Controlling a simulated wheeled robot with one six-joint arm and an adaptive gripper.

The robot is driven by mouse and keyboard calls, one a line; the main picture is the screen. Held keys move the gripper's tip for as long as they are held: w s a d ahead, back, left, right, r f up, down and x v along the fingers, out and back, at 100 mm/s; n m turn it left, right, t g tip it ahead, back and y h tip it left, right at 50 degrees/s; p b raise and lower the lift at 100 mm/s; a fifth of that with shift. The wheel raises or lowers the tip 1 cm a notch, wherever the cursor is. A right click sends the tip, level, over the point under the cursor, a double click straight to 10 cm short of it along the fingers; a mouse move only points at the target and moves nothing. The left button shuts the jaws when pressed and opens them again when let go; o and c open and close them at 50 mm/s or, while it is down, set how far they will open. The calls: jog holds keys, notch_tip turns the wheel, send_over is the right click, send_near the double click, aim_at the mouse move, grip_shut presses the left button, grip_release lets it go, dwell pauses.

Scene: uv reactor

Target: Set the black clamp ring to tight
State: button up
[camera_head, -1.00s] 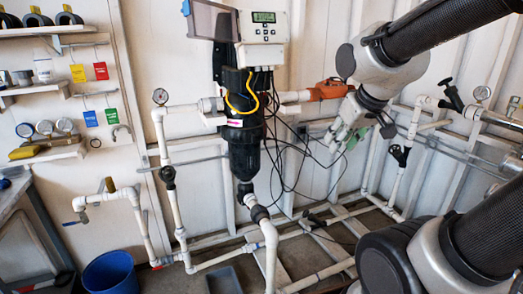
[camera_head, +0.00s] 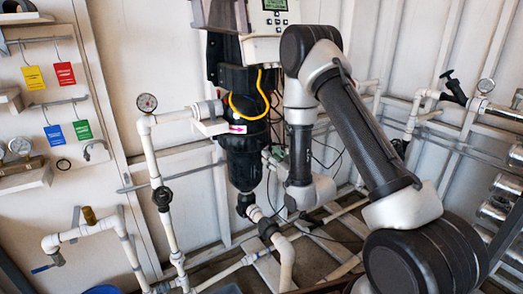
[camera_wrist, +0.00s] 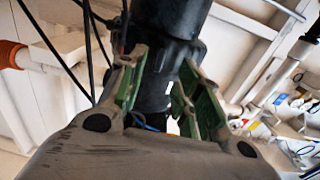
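The black reactor housing (camera_head: 243,165) hangs upright below the controller box in the head view. The black clamp ring seems to be the dark band (camera_head: 250,134) around it, beside a small pink-marked label (camera_head: 238,129); its edges and setting are hard to tell. My gripper (camera_head: 277,158) is at the right side of the housing, mostly hidden behind my arm. In the wrist view my gripper (camera_wrist: 163,88) is open, its green-padded fingers apart. The black housing (camera_wrist: 165,55) shows beyond and between the fingers. I cannot tell whether they touch it.
The controller box (camera_head: 268,20) is above, with a yellow cable (camera_head: 236,108) looping below it. Loose black cables (camera_wrist: 90,45) run left of the fingers in the wrist view. An orange fitting (camera_wrist: 10,55) is at the wrist view's left edge.

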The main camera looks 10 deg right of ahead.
aim_at(261, 149)
jog(key=x, duration=0.7)
jog(key=shift+w+a, duration=0.1)
jog(key=shift+w, duration=0.2)
grip_shut()
